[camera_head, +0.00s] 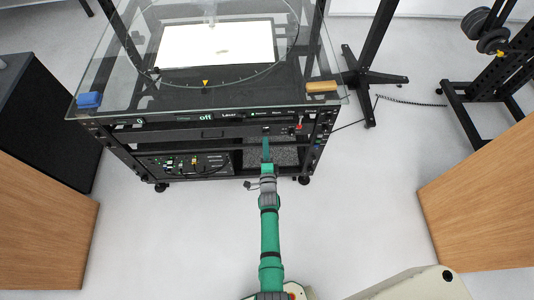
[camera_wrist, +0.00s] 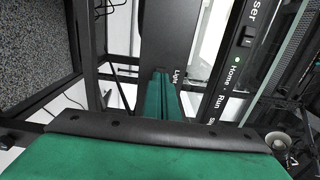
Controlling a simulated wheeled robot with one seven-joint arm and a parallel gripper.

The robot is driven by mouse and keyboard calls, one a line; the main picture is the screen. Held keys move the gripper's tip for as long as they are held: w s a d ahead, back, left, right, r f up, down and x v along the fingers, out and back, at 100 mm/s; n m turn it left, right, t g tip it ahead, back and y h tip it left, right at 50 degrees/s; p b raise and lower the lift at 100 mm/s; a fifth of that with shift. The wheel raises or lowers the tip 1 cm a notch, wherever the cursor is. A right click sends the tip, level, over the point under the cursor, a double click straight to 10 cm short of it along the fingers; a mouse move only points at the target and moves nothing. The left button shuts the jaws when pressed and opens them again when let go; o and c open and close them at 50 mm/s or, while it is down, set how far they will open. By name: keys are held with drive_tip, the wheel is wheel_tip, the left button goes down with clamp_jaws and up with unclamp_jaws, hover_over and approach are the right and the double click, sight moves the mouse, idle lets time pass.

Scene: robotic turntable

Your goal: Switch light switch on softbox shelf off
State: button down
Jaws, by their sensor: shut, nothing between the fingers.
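The shelf's dark front panel (camera_head: 215,133) runs below the glass tabletop of the black rack in the head view. It also shows in the wrist view (camera_wrist: 168,35), where the word "Light" is printed on it beside my fingertips. My gripper (camera_head: 266,141) reaches up to the panel's right half. In the wrist view my green fingers (camera_wrist: 160,78) are together and empty, with their tips at or very near the panel. The light switch itself is hidden by the fingertips or too small to make out, and its position cannot be told.
The glass tabletop (camera_head: 120,98) overhangs above, with a blue block (camera_head: 89,99) and a tan block (camera_head: 321,87) on its front corners. A second labelled panel (camera_wrist: 233,70) is close to my fingers. A black stand (camera_head: 370,78) is at right. The floor around my arm is clear.

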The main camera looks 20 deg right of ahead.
drive_tip(key=shift+x, duration=0.85)
drive_tip(key=shift+w+a, duration=0.1)
